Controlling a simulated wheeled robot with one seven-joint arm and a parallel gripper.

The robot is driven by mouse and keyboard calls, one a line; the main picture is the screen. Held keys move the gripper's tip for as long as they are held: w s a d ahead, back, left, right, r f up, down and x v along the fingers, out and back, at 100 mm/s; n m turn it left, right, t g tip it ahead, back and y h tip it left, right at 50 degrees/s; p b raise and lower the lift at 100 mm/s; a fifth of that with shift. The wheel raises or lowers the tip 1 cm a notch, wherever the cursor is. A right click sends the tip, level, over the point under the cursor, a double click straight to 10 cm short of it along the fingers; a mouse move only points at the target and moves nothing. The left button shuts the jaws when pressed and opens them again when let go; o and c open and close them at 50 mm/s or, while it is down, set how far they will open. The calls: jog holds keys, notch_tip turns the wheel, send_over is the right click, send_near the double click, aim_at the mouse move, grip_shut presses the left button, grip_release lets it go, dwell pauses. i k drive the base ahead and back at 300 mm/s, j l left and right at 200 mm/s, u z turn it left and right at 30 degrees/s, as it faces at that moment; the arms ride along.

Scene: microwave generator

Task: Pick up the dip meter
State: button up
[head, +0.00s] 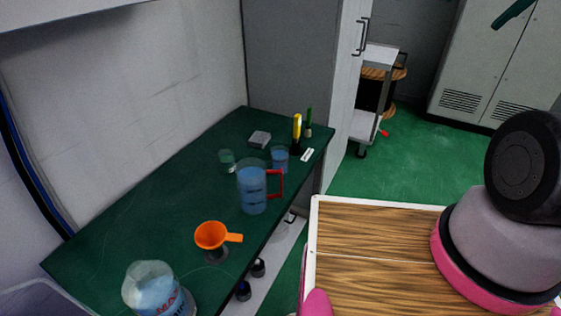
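A slim upright yellow object with a black lower part (297,131) stands near the far right end of the green bench; it looks like the dip meter. A thin green upright object (308,119) stands just behind it to the right, so I cannot be fully sure which is the meter. My gripper is not in view; only pink, grey and black parts of my arm show at the right, well apart from the bench objects.
On the green bench (150,215) stand a blue-filled jug with red handle (253,188), beakers (279,158), (227,160), a grey box (260,139), a white label (307,155), an orange funnel (210,236) and a large blue-filled container (155,292). A tall cabinet (290,70) rises behind.

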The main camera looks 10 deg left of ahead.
aim_at(297, 118)
jog(key=i+l, duration=0.55)
jog(key=i+l+u, duration=0.15)
jog(key=u, duration=1.55)
